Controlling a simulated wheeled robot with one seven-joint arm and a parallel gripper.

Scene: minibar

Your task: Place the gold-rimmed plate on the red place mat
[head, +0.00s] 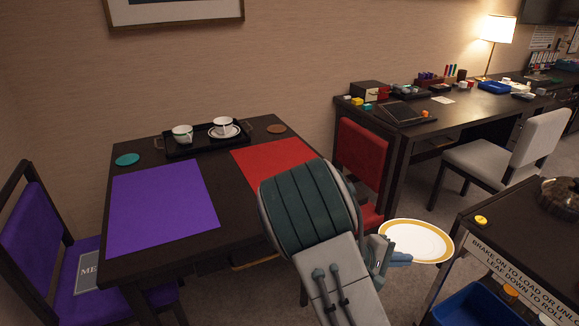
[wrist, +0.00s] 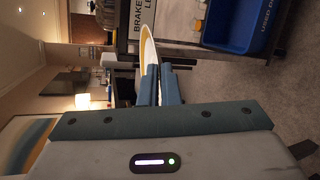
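The gold-rimmed plate (head: 416,241) is white with a yellow-gold band. It is held roughly level in the air to the right of the dining table, in front of the red chair. My gripper (head: 397,258) is shut on the plate's near edge. In the wrist view the plate (wrist: 147,58) shows edge-on between the two blue fingers (wrist: 160,85). The red place mat (head: 268,159) lies flat on the right half of the dark table. My arm hides its near right part. No object shows on its visible part.
A purple mat (head: 162,208) covers the table's left half. A black tray (head: 205,146) with two cups stands at the back, between a teal coaster (head: 127,160) and a brown coaster (head: 276,129). The red chair (head: 361,160) stands at the table's right side. A dark trolley (head: 520,235) is at right.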

